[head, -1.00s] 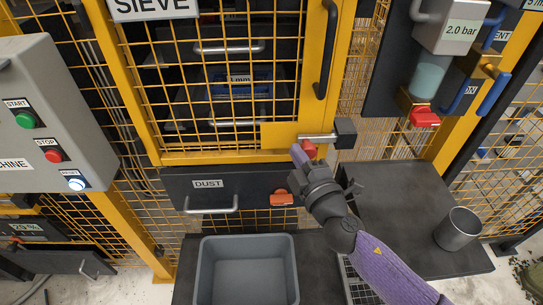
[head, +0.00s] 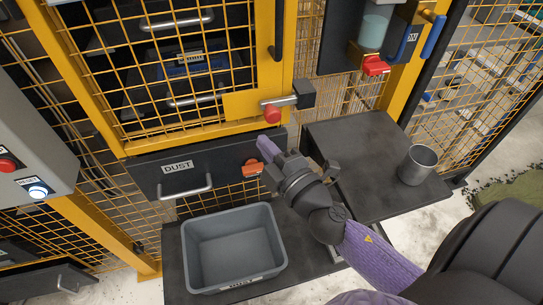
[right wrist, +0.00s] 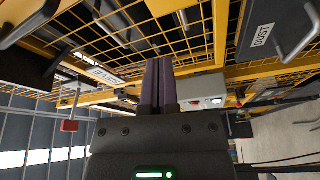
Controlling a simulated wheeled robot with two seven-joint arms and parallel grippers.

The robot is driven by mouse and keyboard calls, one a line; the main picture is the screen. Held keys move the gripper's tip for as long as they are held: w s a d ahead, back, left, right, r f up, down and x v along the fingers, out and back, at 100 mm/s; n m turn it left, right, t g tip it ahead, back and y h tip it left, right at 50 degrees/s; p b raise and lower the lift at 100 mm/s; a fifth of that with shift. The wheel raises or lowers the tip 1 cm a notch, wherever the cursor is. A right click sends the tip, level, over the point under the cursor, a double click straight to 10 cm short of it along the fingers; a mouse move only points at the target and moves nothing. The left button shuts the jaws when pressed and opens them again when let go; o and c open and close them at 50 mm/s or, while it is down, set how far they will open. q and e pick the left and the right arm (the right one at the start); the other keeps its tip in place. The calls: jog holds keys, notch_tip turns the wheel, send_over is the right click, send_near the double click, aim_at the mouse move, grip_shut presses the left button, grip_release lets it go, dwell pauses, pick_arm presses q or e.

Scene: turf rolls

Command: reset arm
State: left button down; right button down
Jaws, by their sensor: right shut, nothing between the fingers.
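My right gripper (head: 268,150) is in front of the caged machine, just right of the dust drawer (head: 150,172). Its purple fingers (right wrist: 158,85) are together and empty in the right wrist view. The fingertips are near the orange latch (head: 251,168) and below the red knob (head: 272,113) of the door bolt; I cannot tell if they touch anything. My right arm reaches in from the lower right. My left gripper is not in view.
A grey bin (head: 233,250) stands on a dark shelf below the drawer. A metal cup (head: 417,165) stands on the dark side table (head: 365,140). A red valve handle (head: 374,66) is above. A control box (head: 30,150) with buttons is at left.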

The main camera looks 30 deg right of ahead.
jog(key=shift+s+d+f, duration=0.1)
jog(key=shift+s, duration=1.1)
